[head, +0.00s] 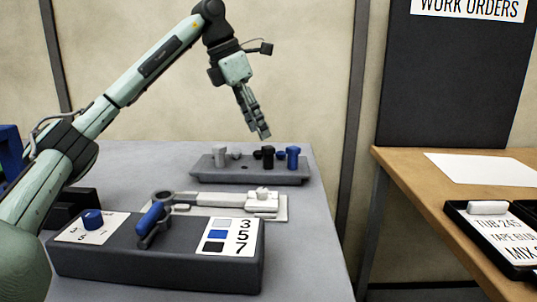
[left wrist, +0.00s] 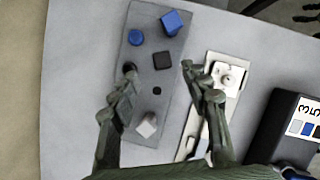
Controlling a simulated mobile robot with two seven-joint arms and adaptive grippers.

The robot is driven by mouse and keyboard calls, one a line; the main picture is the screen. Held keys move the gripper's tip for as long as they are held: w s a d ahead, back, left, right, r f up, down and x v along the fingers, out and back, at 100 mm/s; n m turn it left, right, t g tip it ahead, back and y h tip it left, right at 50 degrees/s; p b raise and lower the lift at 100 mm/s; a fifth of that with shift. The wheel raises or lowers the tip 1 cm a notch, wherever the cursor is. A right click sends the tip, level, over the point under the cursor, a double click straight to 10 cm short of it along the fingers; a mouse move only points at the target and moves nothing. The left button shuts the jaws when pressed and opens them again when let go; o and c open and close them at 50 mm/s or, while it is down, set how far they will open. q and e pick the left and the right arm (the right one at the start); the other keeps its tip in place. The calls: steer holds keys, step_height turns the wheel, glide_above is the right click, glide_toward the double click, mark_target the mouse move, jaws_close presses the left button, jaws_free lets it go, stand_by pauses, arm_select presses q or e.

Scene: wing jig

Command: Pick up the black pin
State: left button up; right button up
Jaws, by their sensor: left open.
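A gray tray (head: 208,173) at the back of the table holds gray, black and blue pins standing upright. The black pin (head: 267,157) stands right of the tray's middle. In the left wrist view its square dark top (left wrist: 163,60) shows between and slightly beyond my fingertips. My left gripper (head: 264,135) points down above the tray, open and empty, apart from the pins. It also shows in the left wrist view (left wrist: 163,78). My right gripper is out of view.
A blue pin (head: 293,157) stands close right of the black one, a gray pin (head: 220,157) to the left. A pale fixture (head: 225,200) and a dark box with a blue-handled lever (head: 190,255) lie in front. A wooden bench (head: 425,200) is at right.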

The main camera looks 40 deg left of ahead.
mark_target(267, 147)
arm_select(q)
steer(key=x, duration=0.7)
steer(key=shift+d+f, duration=0.1)
steer(key=shift+d, duration=0.15)
steer(key=shift+c, duration=0.4)
jaws_close()
